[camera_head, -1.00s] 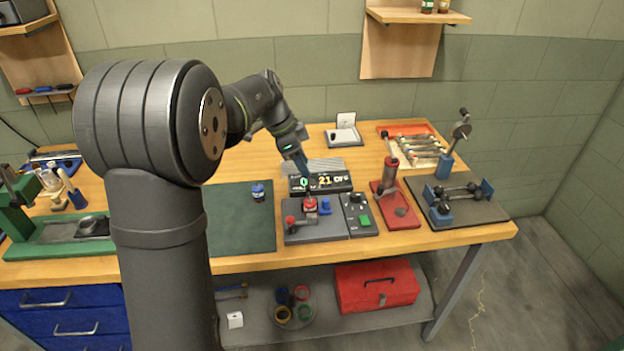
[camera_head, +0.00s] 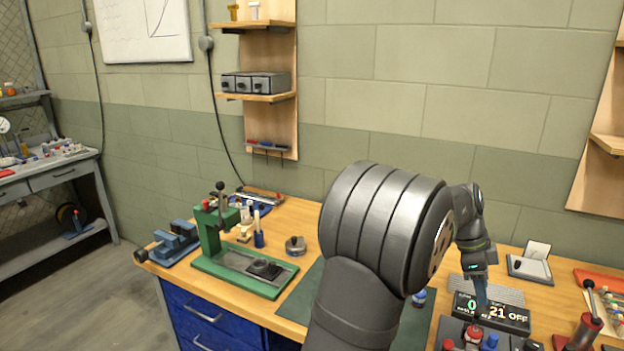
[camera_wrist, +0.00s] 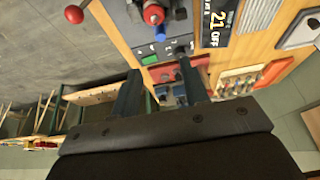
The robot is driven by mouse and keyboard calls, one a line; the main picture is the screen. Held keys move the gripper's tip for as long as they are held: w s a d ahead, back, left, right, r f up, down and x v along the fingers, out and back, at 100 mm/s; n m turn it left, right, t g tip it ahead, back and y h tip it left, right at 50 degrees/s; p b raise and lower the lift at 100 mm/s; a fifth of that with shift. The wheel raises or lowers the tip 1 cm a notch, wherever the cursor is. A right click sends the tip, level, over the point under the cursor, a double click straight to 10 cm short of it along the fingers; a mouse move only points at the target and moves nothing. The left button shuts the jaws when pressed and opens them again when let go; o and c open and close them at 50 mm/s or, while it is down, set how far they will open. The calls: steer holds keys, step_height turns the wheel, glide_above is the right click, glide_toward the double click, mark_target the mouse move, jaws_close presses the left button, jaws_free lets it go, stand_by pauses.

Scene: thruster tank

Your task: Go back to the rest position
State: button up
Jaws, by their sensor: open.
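My gripper (camera_head: 481,292) hangs pointing down in front of the display box (camera_head: 512,317), which reads 21 OFF, and overlaps it in the head view. In the wrist view my gripper's two fingers (camera_wrist: 160,90) stand apart with nothing between them. The control box with a red knob (camera_wrist: 153,14) and a blue button shows beyond the fingers in the wrist view. Its red knob also shows in the head view (camera_head: 473,334), low in the picture. Whether the fingers touch anything is not clear in the head view.
A green press (camera_head: 240,272) stands at the bench's left, with a blue vise (camera_head: 175,246) beside it. A red-based lever stand (camera_head: 585,332) is at the right. Wall shelves (camera_head: 255,97) rise behind the bench.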

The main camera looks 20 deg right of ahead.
mark_target(493, 336)
steer(key=x, duration=1.3)
steer(key=shift+s+d+f, duration=0.1)
steer(key=shift+f, duration=0.2)
steer(key=shift+s+d+f, duration=0.1)
steer(key=shift+f, duration=0.05)
steer(key=shift+s+d, duration=0.1)
